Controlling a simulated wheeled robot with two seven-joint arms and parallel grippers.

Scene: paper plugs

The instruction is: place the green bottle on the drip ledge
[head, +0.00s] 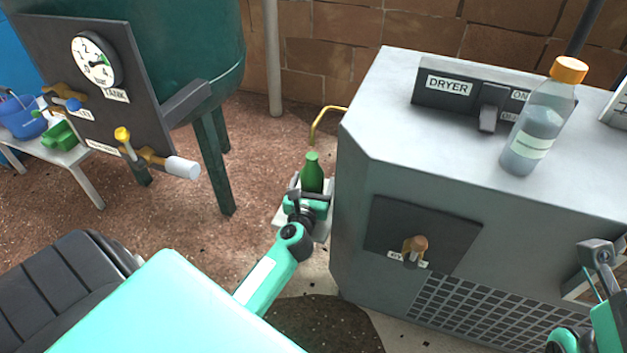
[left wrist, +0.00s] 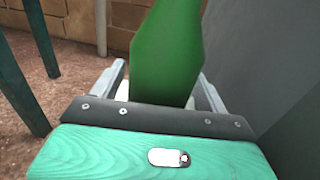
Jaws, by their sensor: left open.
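The green bottle (head: 312,174) is upright beside the left side of the grey dryer cabinet. A pale ledge (head: 281,217) shows under and around it; my gripper hides the bottle's base, so I cannot tell if it touches the ledge. My left gripper (head: 309,194) is at the bottle's lower part. In the left wrist view the bottle (left wrist: 167,55) stands between the two open fingers (left wrist: 160,88), with a gap visible on the left side. My right gripper (head: 598,252) is at the right edge, partly cut off, and its jaws are unclear.
The dryer cabinet (head: 400,150) rises close on the right of the bottle, with a clear orange-capped bottle (head: 540,120) on top. A yellow bent pipe (head: 318,122) is behind. The green tank (head: 190,50) and its legs stand left, with open floor between.

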